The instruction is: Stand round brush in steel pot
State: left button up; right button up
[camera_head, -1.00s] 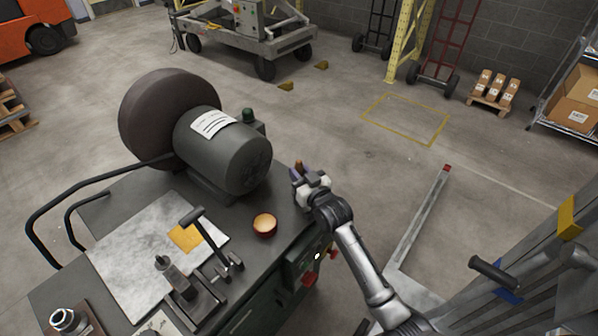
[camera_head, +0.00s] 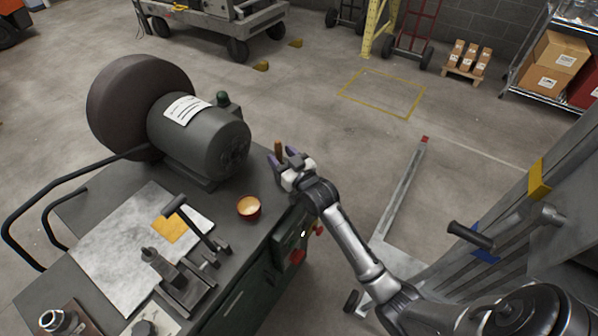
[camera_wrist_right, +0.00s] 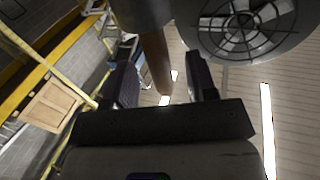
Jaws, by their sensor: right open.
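The round brush shows as a brown handle (camera_head: 278,152) standing upright near the right-hand edge of the bench. In the right wrist view the brown handle (camera_wrist_right: 156,62) passes between the fingers and meets a grey cylinder (camera_wrist_right: 146,12), which looks like the steel pot. In the head view the pot is hidden behind my right gripper (camera_head: 285,162). That gripper is open, with its dark fingers on both sides of the handle and gaps visible in the wrist view (camera_wrist_right: 160,85). The brush head is hidden. My left gripper is not in view.
A large grey motor (camera_head: 205,140) stands behind and left of the gripper; its slotted end (camera_wrist_right: 245,22) shows close in the wrist view. A small copper-coloured bowl (camera_head: 249,208) sits nearer on the bench. A metal plate (camera_head: 120,245) and a lever tool (camera_head: 185,275) lie to the left.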

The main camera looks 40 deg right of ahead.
jog(key=s+a+p, duration=0.1)
jog(key=s+p, duration=0.1)
jog(key=s, duration=1)
jog(key=shift+a+f, duration=0.25)
jog(key=shift+a, duration=0.05)
